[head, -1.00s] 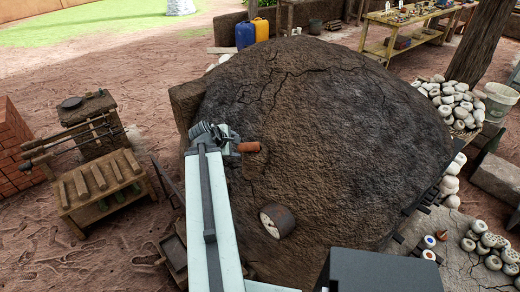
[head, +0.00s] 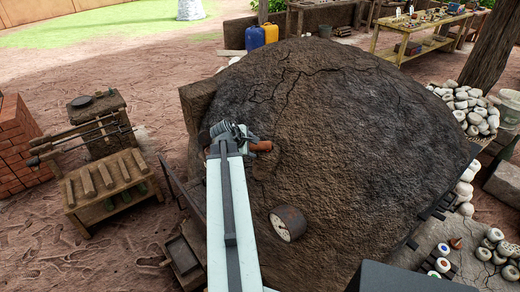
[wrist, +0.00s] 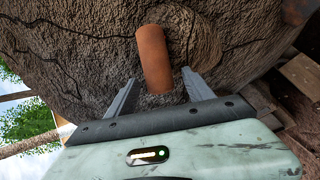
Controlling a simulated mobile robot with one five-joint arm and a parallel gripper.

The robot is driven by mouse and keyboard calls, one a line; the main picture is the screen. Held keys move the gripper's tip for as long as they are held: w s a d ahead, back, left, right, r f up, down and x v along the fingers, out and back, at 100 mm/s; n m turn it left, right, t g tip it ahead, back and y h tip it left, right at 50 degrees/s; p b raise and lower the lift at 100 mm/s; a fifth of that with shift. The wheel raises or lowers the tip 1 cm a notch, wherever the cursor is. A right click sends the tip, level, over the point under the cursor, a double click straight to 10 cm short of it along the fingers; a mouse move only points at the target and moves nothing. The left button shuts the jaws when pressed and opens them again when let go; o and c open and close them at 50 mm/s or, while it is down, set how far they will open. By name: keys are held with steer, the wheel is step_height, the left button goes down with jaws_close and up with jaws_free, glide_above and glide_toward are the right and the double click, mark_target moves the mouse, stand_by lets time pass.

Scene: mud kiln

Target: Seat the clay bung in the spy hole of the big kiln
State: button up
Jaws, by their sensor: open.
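The clay bung (head: 262,146) is a short orange-brown cylinder at the dark kiln's left flank in the head view. In the wrist view the bung (wrist: 154,58) stands out against the cracked wall of the big kiln (wrist: 75,50). My gripper (wrist: 160,76) is open, with one grey finger on each side of the bung's near part and gaps visible beside it. In the head view my gripper (head: 246,140) is just left of the bung. The spy hole is not distinguishable, and I cannot tell whether the bung sits in it.
A round dial gauge (head: 288,222) sticks out of the kiln below the bung. A wooden bench (head: 108,185) and bricks (head: 20,140) stand at left. White stones (head: 470,108) are piled at right. Bare ground lies between bench and kiln.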

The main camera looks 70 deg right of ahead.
mark_target(252, 145)
jaws_close()
steer(key=shift+r, duration=0.1)
step_height(252, 145, up, 10)
steer(key=p, duration=1)
steer(key=shift+r, duration=0.1)
steer(key=shift+f, duration=0.35)
steer(key=shift+s, duration=0.15)
